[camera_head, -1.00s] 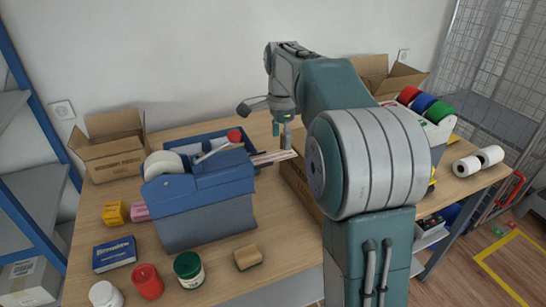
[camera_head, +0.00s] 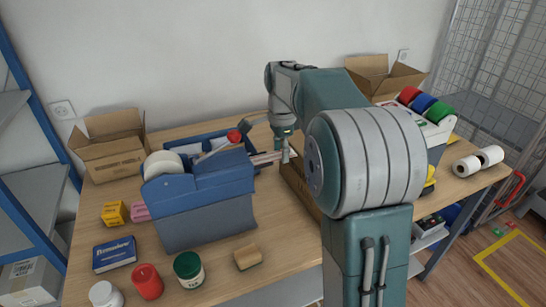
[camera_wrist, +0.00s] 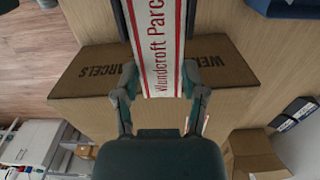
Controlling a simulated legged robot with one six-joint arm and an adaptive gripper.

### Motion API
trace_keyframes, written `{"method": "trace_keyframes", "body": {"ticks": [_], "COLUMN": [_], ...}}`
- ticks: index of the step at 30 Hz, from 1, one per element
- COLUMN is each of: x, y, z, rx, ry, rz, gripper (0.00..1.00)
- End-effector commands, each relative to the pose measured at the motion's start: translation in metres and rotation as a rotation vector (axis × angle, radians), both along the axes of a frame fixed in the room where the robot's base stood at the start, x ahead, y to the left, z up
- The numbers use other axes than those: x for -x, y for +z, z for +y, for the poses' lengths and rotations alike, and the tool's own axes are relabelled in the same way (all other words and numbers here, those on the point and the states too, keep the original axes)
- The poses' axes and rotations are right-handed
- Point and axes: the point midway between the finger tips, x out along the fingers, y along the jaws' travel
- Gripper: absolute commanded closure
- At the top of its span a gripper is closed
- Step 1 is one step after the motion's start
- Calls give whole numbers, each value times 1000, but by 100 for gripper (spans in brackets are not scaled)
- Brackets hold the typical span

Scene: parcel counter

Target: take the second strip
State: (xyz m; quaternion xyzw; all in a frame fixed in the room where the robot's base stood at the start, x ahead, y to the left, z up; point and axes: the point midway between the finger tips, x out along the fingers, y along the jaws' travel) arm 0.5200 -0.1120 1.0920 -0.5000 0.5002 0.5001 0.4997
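The blue tape dispenser (camera_head: 205,195) stands on the counter at left centre in the head view. A pale strip with red markings (camera_head: 268,158) sticks out of its right side. In the wrist view the strip (camera_wrist: 158,45) is white with red edges and red lettering, and runs down between my fingers. My gripper (camera_head: 284,158) is at the strip's outer end. In the wrist view my gripper (camera_wrist: 158,80) has its fingers apart, one on each side of the strip. I cannot tell whether they touch its edges. Part of the dispenser's mouth is hidden.
A brown parcel box (camera_wrist: 80,75) lies below the strip, mostly behind my arm in the head view. Open cartons (camera_head: 112,145) stand at the back. Jars (camera_head: 188,268), a blue box (camera_head: 115,254) and a tan block (camera_head: 247,257) sit at the front.

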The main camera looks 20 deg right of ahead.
Motion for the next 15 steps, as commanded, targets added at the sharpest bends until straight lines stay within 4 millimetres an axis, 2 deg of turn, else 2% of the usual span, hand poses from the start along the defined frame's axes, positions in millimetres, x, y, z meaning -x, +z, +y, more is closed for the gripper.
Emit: {"method": "trace_keyframes", "body": {"ticks": [15], "x": [0], "y": [4], "z": [-2], "rx": [0], "ry": [0], "rz": [0], "gripper": [62]}}
